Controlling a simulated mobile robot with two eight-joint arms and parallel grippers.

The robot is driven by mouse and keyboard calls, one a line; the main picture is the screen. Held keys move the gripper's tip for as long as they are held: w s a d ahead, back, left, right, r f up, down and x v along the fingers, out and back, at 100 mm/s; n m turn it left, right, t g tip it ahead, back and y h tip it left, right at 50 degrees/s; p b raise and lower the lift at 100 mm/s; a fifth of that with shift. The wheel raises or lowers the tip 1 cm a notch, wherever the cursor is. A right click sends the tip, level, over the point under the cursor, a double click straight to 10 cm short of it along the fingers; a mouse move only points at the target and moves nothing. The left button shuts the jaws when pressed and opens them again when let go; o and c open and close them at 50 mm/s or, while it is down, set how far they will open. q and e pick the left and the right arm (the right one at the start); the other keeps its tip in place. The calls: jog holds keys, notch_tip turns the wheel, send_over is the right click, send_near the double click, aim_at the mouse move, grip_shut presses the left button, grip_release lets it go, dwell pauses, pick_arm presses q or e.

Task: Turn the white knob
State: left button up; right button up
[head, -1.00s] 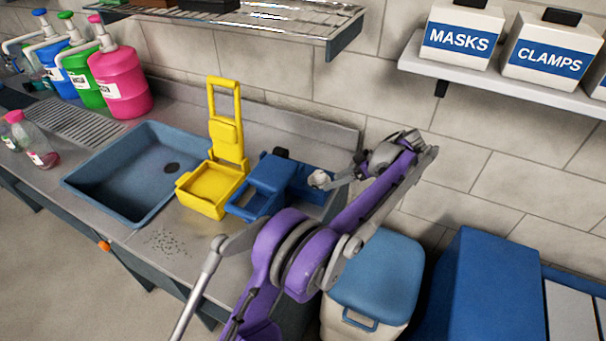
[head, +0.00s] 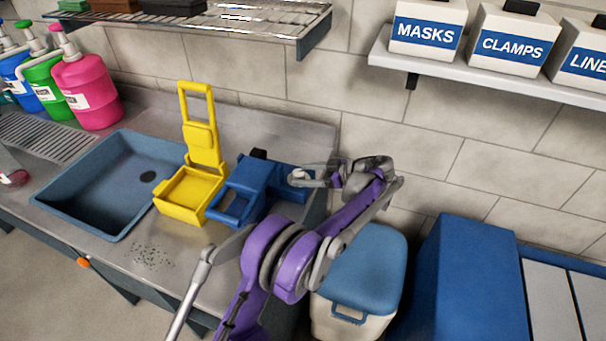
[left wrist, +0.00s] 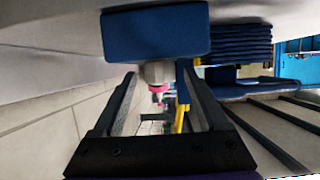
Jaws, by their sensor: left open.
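The white knob (head: 298,174) is at the right end of the blue device (head: 258,180) on the counter. It also shows in the left wrist view as a pale faceted knob (left wrist: 158,72) below a dark blue block (left wrist: 156,32). My left gripper (head: 312,172) reaches in from the right at the knob, its fingers pointing left. In the left wrist view, the left gripper (left wrist: 159,84) is open, with the knob between its fingertips and gaps visible on both sides. My right gripper is not in view.
A yellow device (head: 190,192) stands just left of the blue one, beside the blue sink (head: 70,205). A blue-lidded cooler (head: 362,270) and a large blue box (head: 470,285) stand right of the counter. A shelf (head: 480,72) with labelled bins hangs above.

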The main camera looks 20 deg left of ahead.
pick_arm(q)
jog(key=shift+a+f, duration=0.15)
jog(key=shift+a, duration=0.35)
jog(key=shift+c, duration=0.2)
grip_shut()
